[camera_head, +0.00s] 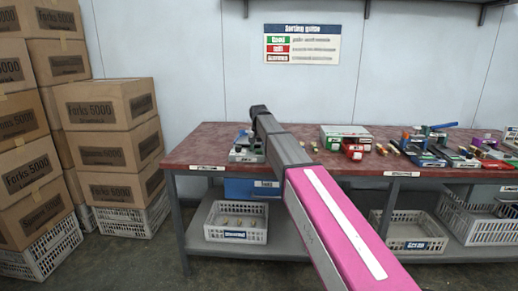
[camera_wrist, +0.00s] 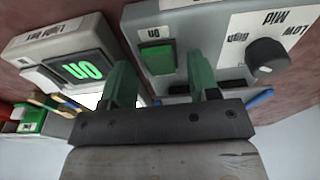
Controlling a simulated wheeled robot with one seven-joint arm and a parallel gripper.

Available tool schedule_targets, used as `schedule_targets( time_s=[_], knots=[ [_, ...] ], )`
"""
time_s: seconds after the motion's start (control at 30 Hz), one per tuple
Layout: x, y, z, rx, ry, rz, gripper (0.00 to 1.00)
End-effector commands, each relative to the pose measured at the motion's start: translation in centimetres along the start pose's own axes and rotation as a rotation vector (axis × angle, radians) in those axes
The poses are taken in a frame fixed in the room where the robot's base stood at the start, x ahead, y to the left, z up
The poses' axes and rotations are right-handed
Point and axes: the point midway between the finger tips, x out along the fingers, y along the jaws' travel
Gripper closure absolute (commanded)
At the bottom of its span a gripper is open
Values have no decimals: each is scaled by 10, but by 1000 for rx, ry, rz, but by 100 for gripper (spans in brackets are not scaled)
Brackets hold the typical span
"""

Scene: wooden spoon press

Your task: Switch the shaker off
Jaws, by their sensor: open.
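In the wrist view, the grey control box (camera_wrist: 205,45) shows upside down, with a green switch (camera_wrist: 157,58) marked "ON" and a black knob (camera_wrist: 267,58) beside High, Mid and Low labels. I take this box as the shaker's control, but its name is not readable. My gripper (camera_wrist: 163,82) is open and empty, its two green fingers pointing at the box's near side. The switch lies between and beyond the fingertips; I cannot tell if they touch the box. In the head view, equipment (camera_head: 246,148) stands at the table's left end, partly behind my arm; the fingers are hidden.
The red-topped table (camera_head: 205,145) carries a white-green-red box (camera_head: 345,137) and several tools further right. Stacked cartons (camera_head: 110,145) stand left of the table.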

Motion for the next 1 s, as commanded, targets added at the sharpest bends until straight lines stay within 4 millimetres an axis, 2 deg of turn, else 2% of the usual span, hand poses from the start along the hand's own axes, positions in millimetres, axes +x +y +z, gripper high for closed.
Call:
schedule_targets(
  time_s=[0.13,0.23,0.6,0.7,0.83,1.0],
  knots=[
    [-5,0,0,0,1,0,45],
    [-16,0,-1,0,3,-1,45],
    [-82,0,-1,0,2,-1,45],
    [-94,0,-1,0,1,0,45],
    [-105,0,0,0,1,0,45],
    [-108,0,0,0,0,0,45]
  ],
)
